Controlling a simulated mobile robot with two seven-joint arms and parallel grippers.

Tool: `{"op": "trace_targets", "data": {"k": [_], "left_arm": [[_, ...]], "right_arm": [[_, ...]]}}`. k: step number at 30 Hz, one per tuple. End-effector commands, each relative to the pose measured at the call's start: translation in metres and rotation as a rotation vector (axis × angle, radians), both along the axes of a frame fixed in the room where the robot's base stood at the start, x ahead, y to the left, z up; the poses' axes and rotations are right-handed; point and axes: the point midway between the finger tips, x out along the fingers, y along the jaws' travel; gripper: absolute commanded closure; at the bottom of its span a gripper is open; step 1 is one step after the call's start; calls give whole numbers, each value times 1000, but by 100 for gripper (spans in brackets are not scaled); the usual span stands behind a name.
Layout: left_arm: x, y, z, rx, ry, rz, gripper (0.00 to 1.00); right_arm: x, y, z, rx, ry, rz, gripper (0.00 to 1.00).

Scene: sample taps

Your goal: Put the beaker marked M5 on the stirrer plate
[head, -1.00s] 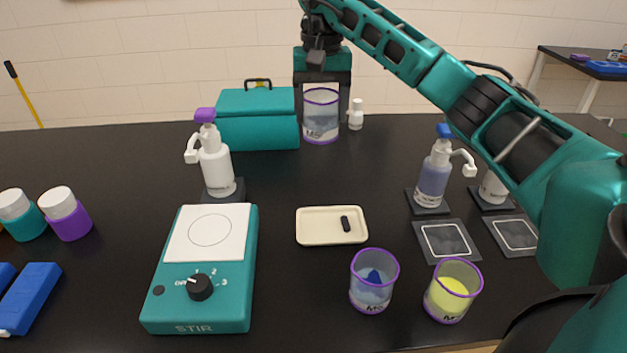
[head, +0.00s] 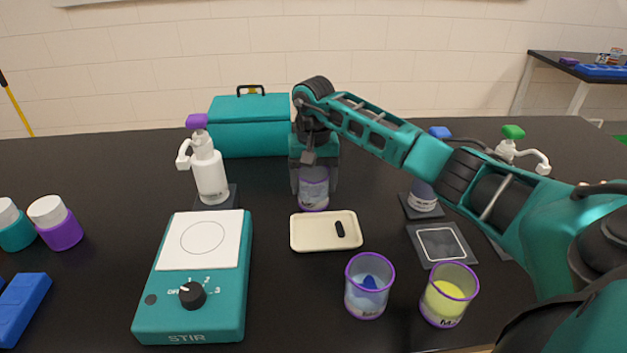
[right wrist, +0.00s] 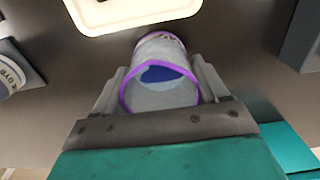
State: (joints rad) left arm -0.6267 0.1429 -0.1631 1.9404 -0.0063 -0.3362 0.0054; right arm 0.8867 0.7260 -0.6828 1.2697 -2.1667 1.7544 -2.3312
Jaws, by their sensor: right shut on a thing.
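My right gripper (head: 315,182) is shut on a clear purple-rimmed beaker (head: 313,194) behind the cream tray. In the right wrist view the held beaker (right wrist: 162,88) sits between the fingers (right wrist: 160,82), with blue inside; its label is not readable. I cannot tell whether its base touches the table. The teal stirrer plate (head: 205,241) has a bare white top and stands front left. Two more purple-rimmed beakers stand at the front: one with blue contents (head: 369,290), one with yellow (head: 447,296). Their marks are too small to read surely. My left gripper is out of view.
The cream tray (head: 300,232) with a small black bar (head: 339,229) lies right of the stirrer. A purple-topped pump bottle (head: 209,172) stands behind the stirrer. A teal box (head: 249,127) is at the back. Purple (head: 60,228) and teal (head: 14,232) jars stand left.

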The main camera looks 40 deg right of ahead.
Motion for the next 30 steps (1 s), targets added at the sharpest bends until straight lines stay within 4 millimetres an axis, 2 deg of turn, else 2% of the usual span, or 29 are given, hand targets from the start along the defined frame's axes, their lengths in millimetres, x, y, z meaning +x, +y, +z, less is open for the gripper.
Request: {"op": "trace_targets", "data": {"k": [10, 11, 18, 26, 30], "left_arm": [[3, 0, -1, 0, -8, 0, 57], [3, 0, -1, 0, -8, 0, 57], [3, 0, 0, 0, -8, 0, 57], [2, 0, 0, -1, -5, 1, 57], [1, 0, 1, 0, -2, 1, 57]], "right_arm": [[1, 0, -3, 0, -2, -1, 61], [0, 0, -3, 0, -1, -1, 26], [0, 0, -3, 0, -1, -1, 3], [0, 0, -2, 0, -1, 0, 2], [1, 0, 9, 0, -4, 0, 2]]}}
